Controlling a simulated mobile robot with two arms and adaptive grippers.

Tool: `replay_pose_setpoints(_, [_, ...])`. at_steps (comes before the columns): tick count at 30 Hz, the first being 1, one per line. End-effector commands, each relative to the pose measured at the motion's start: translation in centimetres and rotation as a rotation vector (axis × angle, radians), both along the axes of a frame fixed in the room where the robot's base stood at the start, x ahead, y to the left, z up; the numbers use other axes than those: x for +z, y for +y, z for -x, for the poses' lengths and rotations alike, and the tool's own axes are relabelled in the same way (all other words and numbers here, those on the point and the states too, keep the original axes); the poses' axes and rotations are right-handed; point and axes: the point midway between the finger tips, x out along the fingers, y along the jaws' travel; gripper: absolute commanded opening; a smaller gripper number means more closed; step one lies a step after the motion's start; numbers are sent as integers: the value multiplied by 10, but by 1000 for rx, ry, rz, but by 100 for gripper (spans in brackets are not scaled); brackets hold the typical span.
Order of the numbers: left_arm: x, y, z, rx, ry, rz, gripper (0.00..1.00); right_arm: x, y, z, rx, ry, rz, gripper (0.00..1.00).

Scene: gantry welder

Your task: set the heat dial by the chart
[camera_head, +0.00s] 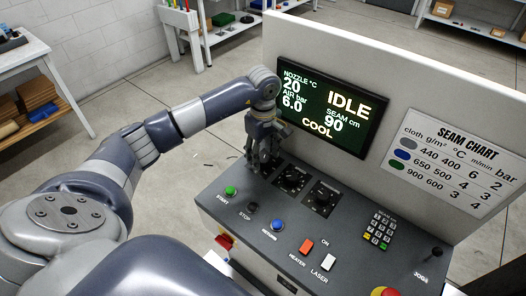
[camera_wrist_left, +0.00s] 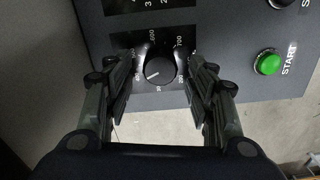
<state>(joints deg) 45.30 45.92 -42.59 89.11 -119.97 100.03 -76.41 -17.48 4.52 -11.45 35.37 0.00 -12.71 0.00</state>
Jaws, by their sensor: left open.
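The heat dial (camera_wrist_left: 160,70) is a round black knob with a white pointer line and a printed scale up to at least 700. Its pointer appears to slant toward the lower left; the exact reading is unclear. My left gripper (camera_wrist_left: 162,100) is open, one finger on each side of the dial; contact cannot be told. In the head view my left gripper (camera_head: 262,165) is low over the panel's left end and hides the dial. The seam chart (camera_head: 455,160) lists grey 440 at 400 °C, blue 650 at 500, green 900 at 600. My right gripper is out of view.
The screen (camera_head: 332,105) reads IDLE, nozzle 20 °C, air 6.0, seam 90, COOL. Two other dials (camera_head: 292,178) (camera_head: 325,193) sit right of the gripper. The green START button (camera_head: 231,191), keypad (camera_head: 380,230) and heater switch (camera_head: 306,246) are on the same panel.

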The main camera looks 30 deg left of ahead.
Motion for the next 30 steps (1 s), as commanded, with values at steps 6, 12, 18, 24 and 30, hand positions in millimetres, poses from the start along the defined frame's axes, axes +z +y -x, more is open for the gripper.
replay_pose_setpoints(6, [-10,0,0,1,-1,0,51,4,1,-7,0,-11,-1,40])
replay_pose_setpoints(12, [-10,0,0,1,-1,0,51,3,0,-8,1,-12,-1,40])
replay_pose_setpoints(18, [-10,0,0,1,-1,0,7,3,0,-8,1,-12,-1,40])
replay_pose_setpoints(24, [-11,0,0,6,-1,-1,7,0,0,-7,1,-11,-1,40])
replay_pose_setpoints(30, [-12,1,0,50,-2,-1,7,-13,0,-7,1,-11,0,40])
